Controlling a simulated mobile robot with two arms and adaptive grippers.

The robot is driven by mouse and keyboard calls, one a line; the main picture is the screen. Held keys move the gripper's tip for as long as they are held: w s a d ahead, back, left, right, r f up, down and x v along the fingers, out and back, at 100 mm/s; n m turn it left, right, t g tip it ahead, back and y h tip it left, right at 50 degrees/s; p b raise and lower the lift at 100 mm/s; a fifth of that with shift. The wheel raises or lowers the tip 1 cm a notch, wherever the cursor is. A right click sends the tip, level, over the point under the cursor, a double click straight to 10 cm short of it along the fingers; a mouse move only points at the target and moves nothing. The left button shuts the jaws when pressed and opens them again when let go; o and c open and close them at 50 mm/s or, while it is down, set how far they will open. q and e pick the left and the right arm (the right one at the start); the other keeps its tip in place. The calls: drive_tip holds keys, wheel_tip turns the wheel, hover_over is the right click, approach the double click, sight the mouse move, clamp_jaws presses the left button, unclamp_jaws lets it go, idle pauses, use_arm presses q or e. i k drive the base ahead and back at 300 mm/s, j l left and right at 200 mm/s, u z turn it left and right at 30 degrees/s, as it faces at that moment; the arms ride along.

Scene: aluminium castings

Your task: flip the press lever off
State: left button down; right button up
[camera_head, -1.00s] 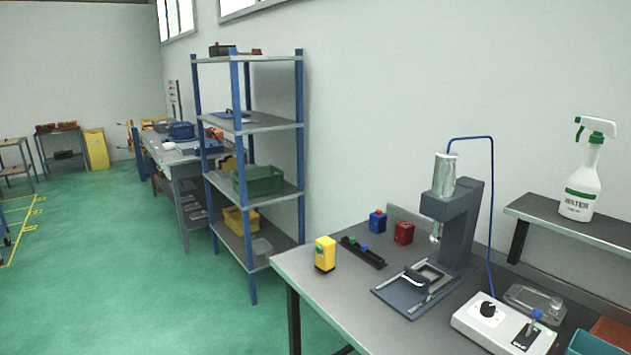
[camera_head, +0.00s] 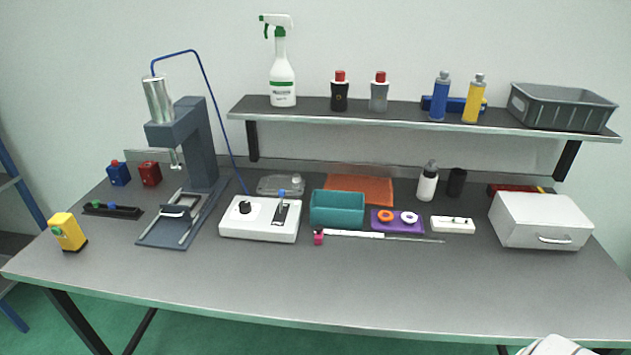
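The press (camera_head: 198,143) stands at the left of the workbench, with a metal cylinder on top and a blue hose running to a white control box (camera_head: 259,227). The control box has a black knob (camera_head: 245,207) at its left. At its right is a lever (camera_head: 282,206) with a blue tip, standing roughly upright with the tip up and to the back. Neither of my grippers is in view.
A shelf (camera_head: 400,117) overhangs the back. The bench front (camera_head: 300,280) is clear. A white drawer box (camera_head: 541,221) stands at the right.

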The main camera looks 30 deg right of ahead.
sight(281, 192)
drive_tip(key=z, duration=0.85)
drive_tip(key=i+j+z, duration=0.15)
drive_tip(key=j, duration=0.4)
drive_tip(key=i+j+z, duration=0.2)
drive_tip(key=j, duration=0.35)
drive_tip(key=j+z, duration=0.15)
drive_tip(key=j, duration=0.45)
